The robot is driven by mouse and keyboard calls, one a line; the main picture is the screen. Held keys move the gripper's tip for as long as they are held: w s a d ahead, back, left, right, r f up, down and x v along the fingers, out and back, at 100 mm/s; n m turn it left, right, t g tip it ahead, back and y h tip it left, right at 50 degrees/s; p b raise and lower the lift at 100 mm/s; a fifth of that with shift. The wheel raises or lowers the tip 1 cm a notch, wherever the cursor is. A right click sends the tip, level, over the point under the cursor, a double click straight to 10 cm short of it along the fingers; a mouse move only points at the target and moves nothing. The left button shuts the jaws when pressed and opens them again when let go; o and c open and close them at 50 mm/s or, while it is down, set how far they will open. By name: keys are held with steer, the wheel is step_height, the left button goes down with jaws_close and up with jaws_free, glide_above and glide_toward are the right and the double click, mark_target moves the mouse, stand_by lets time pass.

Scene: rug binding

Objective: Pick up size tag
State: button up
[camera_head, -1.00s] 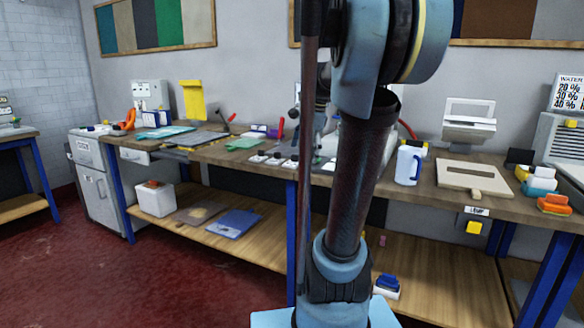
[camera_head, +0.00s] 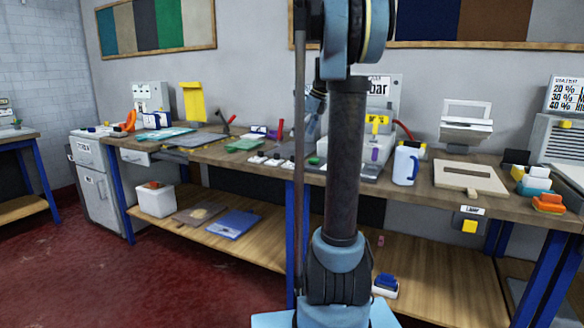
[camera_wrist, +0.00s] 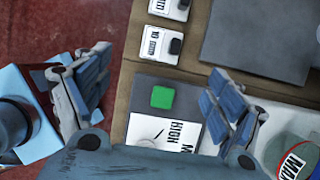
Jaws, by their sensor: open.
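The likely size tags are small white labelled pieces with dark blocks on the workbench. In the wrist view, one reads what looks like "10 mm" (camera_wrist: 153,45), and another white piece (camera_wrist: 170,9) lies beyond it at the top edge. In the head view, a row of similar white tags (camera_head: 273,161) lies near the bench's front edge, left of my arm. My gripper (camera_wrist: 158,62) is open and empty, its fingers wide apart above the bench. The nearer tag shows between and just beyond the fingertips.
A green button (camera_wrist: 162,97) on a dark panel and a white dial marked "HIGH" (camera_wrist: 160,133) lie below the gripper. A dark flat plate (camera_wrist: 260,40) is at upper right.

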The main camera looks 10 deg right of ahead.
glide_toward(289, 164)
steer(key=shift+x, duration=1.15)
steer(key=shift+w+x, duration=0.2)
steer(key=shift+x, duration=1.1)
steer(key=shift+w+x, duration=0.15)
steer(key=shift+x, duration=1.2)
steer(key=shift+d, duration=0.2)
steer(key=c, duration=1.1)
